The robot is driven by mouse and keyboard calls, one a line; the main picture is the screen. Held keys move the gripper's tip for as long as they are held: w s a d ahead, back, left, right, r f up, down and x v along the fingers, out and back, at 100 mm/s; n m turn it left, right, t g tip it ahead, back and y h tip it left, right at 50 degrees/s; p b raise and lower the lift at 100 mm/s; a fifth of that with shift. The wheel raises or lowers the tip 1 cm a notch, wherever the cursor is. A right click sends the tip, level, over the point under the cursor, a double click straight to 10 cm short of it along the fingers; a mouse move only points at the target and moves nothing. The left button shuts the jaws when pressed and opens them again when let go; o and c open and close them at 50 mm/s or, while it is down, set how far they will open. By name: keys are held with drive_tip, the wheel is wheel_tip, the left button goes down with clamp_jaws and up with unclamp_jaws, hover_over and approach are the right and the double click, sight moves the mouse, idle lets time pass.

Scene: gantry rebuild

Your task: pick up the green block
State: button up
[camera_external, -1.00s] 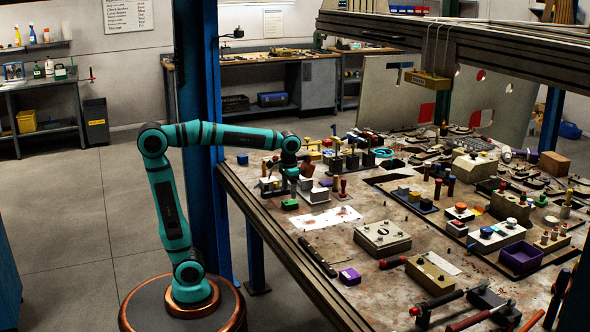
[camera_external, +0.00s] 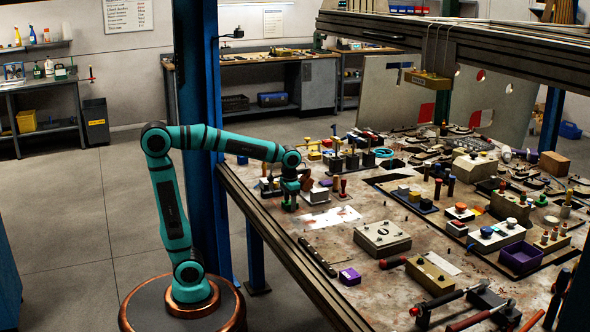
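The green block (camera_external: 290,207) is small and sits on the worktable near its left edge. My gripper (camera_external: 290,199) points down right at the block, and its fingers hide most of it. At this size I cannot tell whether the fingers are open around the block or shut on it. I see no clear gap between the block and the table.
A white block (camera_external: 319,195) and red-handled tools (camera_external: 343,186) stand just right of my gripper. A purple box (camera_external: 349,277) and a grey switch box (camera_external: 382,237) are nearer the front.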

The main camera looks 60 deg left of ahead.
drive_tip(key=c, duration=0.7)
drive_tip(key=shift+r, duration=0.1)
